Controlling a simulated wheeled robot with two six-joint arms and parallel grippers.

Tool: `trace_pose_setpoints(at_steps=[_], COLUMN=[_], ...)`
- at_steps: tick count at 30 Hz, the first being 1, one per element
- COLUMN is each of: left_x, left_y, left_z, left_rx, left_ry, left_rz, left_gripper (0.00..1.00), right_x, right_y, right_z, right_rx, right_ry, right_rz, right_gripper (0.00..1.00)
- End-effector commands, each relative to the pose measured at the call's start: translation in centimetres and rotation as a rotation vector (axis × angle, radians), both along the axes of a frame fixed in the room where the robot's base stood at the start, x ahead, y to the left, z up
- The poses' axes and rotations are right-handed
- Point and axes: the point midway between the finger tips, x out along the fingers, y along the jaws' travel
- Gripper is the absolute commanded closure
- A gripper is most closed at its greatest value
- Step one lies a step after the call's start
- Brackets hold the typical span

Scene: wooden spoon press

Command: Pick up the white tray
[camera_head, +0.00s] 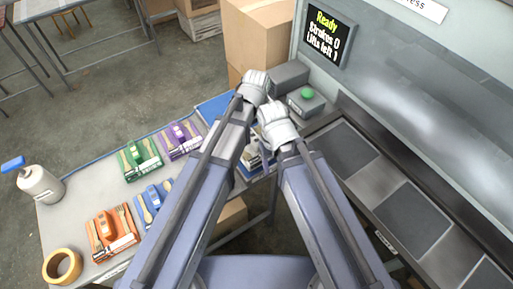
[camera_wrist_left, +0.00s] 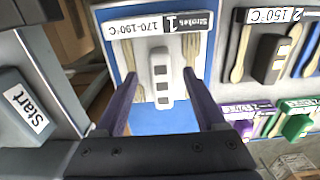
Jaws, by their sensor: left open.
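The white tray (camera_wrist_left: 161,60) is in the left wrist view, lying on a blue mat (camera_wrist_left: 160,123). It has a white grip with dark squares, wooden cutlery on both sides and a label reading "Stroke 1, 170-190°C". My left gripper (camera_wrist_left: 160,80) is open, with its two dark fingers on either side of the grip. I cannot tell whether they touch it. In the head view the tray is mostly hidden between my two arms. My right arm's wrist shows there, but its gripper is not visible.
Purple (camera_head: 179,139), green (camera_head: 140,158), blue (camera_head: 153,203) and orange (camera_head: 110,232) trays stand on the table at left, with a tape roll (camera_head: 62,266) and a bottle (camera_head: 39,184). A start box with a green button (camera_head: 307,94) stands near the press.

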Motion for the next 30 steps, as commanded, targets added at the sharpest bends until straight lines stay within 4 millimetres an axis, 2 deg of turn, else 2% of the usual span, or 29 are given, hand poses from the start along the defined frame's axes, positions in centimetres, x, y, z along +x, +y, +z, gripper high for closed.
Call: trace_pose_setpoints(at_steps=[1,9,19,30], left_x=[0.0,-0.1,-0.1,-0.1], left_y=[0.0,0.1,0.1,0.1], left_z=[-1.1,-4.2,-4.3,-4.3], left_rx=[0.0,0.0,0.0,0.0], left_ry=[0.0,0.0,0.0,0.0], left_rz=[0.0,0.0,0.0,0.0], left_gripper=[0.28,0.28,0.29,0.7], right_x=[0.0,0.0,0.0,0.0], right_y=[0.0,0.0,0.0,0.0], right_z=[-1.0,-4.2,-4.3,-4.3], right_rx=[0.0,0.0,0.0,0.0], right_ry=[0.0,0.0,0.0,0.0], right_rz=[0.0,0.0,0.0,0.0], right_gripper=[0.33,0.33,0.33,0.33])
